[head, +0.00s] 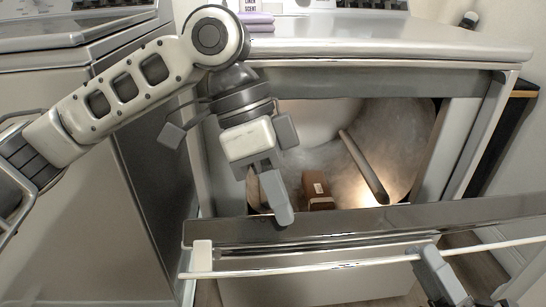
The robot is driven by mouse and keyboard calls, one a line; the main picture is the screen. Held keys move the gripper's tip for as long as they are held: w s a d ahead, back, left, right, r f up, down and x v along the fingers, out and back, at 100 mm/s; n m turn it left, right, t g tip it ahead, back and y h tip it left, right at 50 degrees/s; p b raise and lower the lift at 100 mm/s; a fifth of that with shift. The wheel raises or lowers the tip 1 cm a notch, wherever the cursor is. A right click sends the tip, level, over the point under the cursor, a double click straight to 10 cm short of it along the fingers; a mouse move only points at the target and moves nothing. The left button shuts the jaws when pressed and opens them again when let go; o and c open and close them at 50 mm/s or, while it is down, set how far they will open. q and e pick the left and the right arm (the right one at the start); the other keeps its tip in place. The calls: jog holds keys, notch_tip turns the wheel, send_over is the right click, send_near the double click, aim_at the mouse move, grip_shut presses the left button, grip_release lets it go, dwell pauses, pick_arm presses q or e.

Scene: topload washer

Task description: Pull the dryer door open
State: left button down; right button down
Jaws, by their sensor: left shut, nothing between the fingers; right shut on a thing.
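The dryer (490,110) faces me with its front opening exposed. Its door (370,222) is tilted outward and down from the opening, and I see it nearly edge-on. A long pale handle bar (310,266) runs along the door's near side. My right gripper (430,262), at the lower right, is shut on this bar. My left gripper (283,212) is shut and empty, in front of the opening just above the door's top edge. It hides part of the opening and door edge; whether it touches the door I cannot tell.
Inside the lit drum (360,130) lie a brown item (317,188) and a slanted bar-like fin (363,167). A washer (130,190) stands close on the left. Lilac items (257,20) sit on the dryer's top. A dark-sided shelf (510,120) is at the right.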

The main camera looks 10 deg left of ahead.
aim_at(283, 239)
pick_arm(q)
jog(key=shift+s+d+f, duration=0.3)
jog(key=shift+s+f, duration=0.4)
jog(key=shift+s, duration=0.1)
jog(key=shift+s+d+f, duration=0.3)
jog(key=shift+s+f, duration=0.35)
jog(key=shift+s, duration=0.15)
